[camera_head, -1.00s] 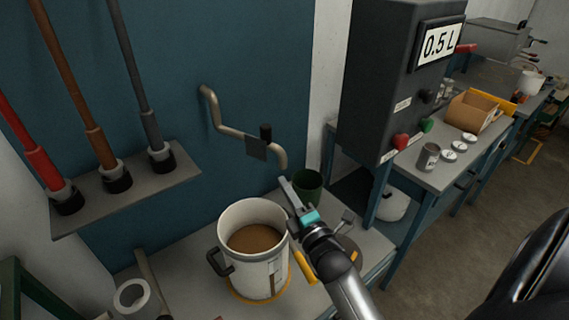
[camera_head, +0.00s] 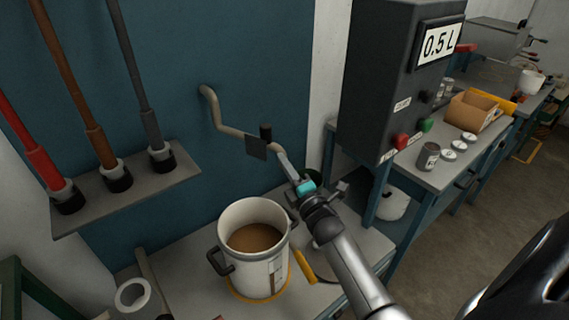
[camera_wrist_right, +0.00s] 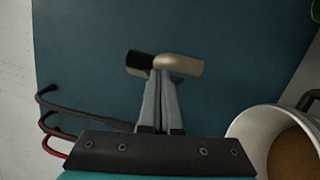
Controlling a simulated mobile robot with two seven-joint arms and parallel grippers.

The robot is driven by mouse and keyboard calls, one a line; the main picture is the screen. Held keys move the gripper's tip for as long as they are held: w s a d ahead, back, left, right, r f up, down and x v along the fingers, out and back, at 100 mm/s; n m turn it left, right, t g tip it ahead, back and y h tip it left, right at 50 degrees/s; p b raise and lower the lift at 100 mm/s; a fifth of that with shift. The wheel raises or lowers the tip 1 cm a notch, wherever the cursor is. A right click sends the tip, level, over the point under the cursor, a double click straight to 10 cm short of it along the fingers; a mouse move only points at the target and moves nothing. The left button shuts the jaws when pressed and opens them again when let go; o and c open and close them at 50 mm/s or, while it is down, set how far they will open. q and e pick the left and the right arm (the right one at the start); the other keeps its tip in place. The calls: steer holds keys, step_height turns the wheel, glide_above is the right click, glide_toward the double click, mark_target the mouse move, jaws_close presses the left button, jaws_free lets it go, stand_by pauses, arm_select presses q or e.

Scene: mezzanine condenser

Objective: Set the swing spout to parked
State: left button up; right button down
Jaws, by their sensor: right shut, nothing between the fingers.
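The swing spout (camera_head: 228,130) is a bent beige pipe on the blue wall panel, with a small grey plate and a black knob on its arm. Its outlet end is largely hidden behind my right gripper (camera_head: 283,157) in the head view. In the right wrist view, the rounded beige spout end (camera_wrist_right: 180,64) and a black part lie right at the tips of my right gripper (camera_wrist_right: 158,78). Those fingers are shut with nothing between them. I cannot tell whether they touch the pipe. My left gripper is not in view.
A white bucket of brown liquid (camera_head: 231,221) stands on the bench below the spout; it also shows in the wrist view (camera_wrist_right: 250,127). A grey control box (camera_head: 372,100) reading 0.5 L stands right.

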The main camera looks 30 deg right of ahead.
steer(key=shift+w+d+n+y+b, duration=0.3)
steer(key=shift+d+y, duration=0.2)
steer(key=shift+d, duration=0.1)
steer(key=shift+w+d+n+y+b, duration=0.2)
steer(key=shift+d+n+y+b, duration=0.1)
steer(key=shift+d+y, duration=0.25)
steer(key=shift+y, duration=0.35)
steer(key=d, duration=0.1)
steer(key=w+d+b, duration=0.2)
steer(key=d, duration=0.1)
steer(key=shift+a, duration=0.1)
